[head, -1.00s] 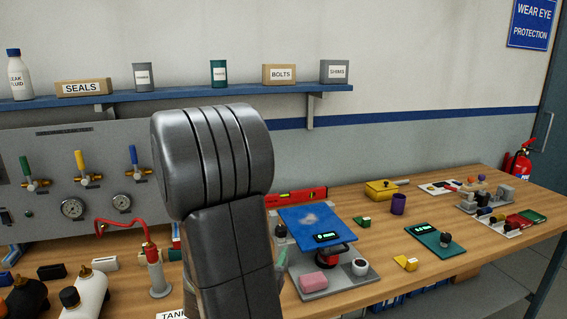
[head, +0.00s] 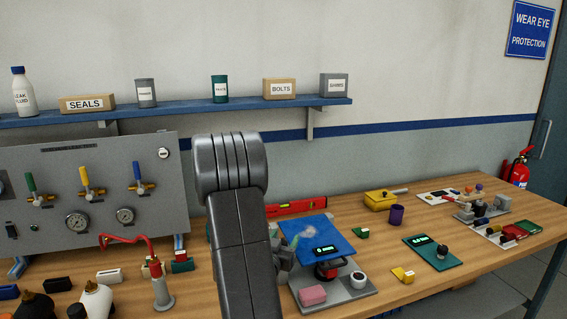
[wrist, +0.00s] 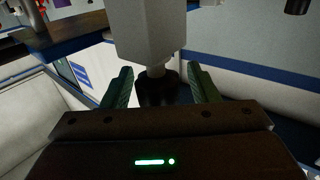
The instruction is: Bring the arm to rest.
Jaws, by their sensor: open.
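My arm stands up in the middle of the head view, its thick dark grey joint in front of the wall and shelf. My gripper (wrist: 163,88) shows in the wrist view as two green fingers spread apart. Between and beyond the fingers are a pale grey block-like body and a dark round part; I cannot tell whether these belong to my own arm. Nothing is seen clamped between the fingers. In the head view the gripper is mostly hidden behind the arm.
A valve panel (head: 95,190) stands left. Bottles (head: 97,301) are at the front left. A shelf (head: 180,111) runs behind.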

